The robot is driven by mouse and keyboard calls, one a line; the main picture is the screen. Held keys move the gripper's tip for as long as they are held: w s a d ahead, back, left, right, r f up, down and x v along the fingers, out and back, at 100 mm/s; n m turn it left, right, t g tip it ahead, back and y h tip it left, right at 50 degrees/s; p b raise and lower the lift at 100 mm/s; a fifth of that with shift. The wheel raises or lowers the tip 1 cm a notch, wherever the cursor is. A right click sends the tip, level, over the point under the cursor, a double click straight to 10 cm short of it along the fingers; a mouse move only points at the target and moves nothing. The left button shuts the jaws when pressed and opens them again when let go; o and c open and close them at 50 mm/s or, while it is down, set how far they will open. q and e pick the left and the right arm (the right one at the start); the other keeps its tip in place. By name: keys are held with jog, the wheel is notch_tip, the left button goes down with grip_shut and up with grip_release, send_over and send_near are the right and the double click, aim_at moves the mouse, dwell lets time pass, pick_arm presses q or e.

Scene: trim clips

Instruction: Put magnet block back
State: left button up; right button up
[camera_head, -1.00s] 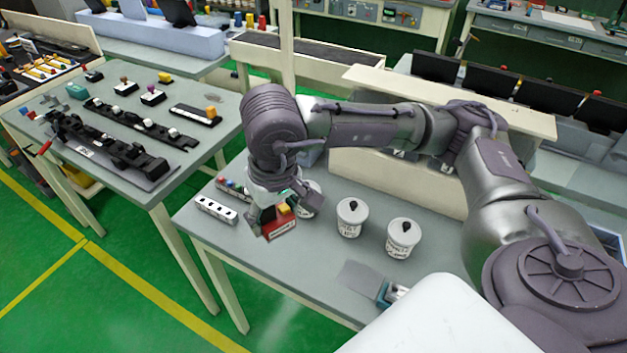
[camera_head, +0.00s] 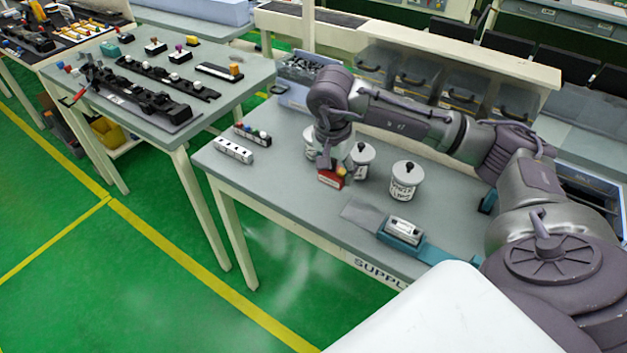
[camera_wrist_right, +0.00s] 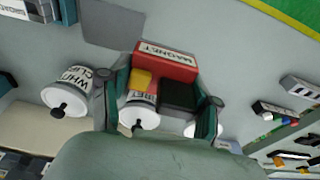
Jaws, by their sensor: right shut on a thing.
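My right gripper (camera_head: 329,168) is shut on the magnet block (camera_head: 332,180), a red block with a white label, over the middle of the supply table (camera_head: 285,205). In the right wrist view the magnet block (camera_wrist_right: 165,65) shows the word MAGNET, with a yellow part and a black part beside it between the fingers of the gripper (camera_wrist_right: 165,88). I cannot tell whether the block touches the table. My left gripper is not in view.
White lidded tubs (camera_head: 406,181) stand close to the right and behind the block. A grey patch (camera_head: 362,213) and a teal holder with a white piece (camera_head: 404,231) lie at front right. A white strip (camera_head: 232,151) lies at left. The left front tabletop is clear.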

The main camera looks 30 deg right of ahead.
aim_at(315, 190)
jog(key=w, duration=0.1)
jog(key=w+a+f, duration=0.1)
jog(key=w+f, duration=0.1)
jog(key=shift+w+a+p, duration=0.25)
jog(key=shift+w+p, duration=0.15)
jog(key=shift+w+a+f, duration=0.3)
jog(key=shift+w+f, duration=0.45)
jog(key=shift+f+p, duration=0.4)
notch_tip(315, 190, down, 2)
jog(key=shift+f+p, duration=0.2)
jog(key=shift+p, duration=0.25)
jog(key=shift+f, duration=0.35)
jog(key=shift+f+b, duration=0.2)
jog(key=shift+b, duration=0.1)
jog(key=o, duration=1.3)
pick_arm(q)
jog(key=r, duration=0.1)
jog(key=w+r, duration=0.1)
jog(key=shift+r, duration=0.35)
pick_arm(e)
jog(key=shift+o, duration=0.2)
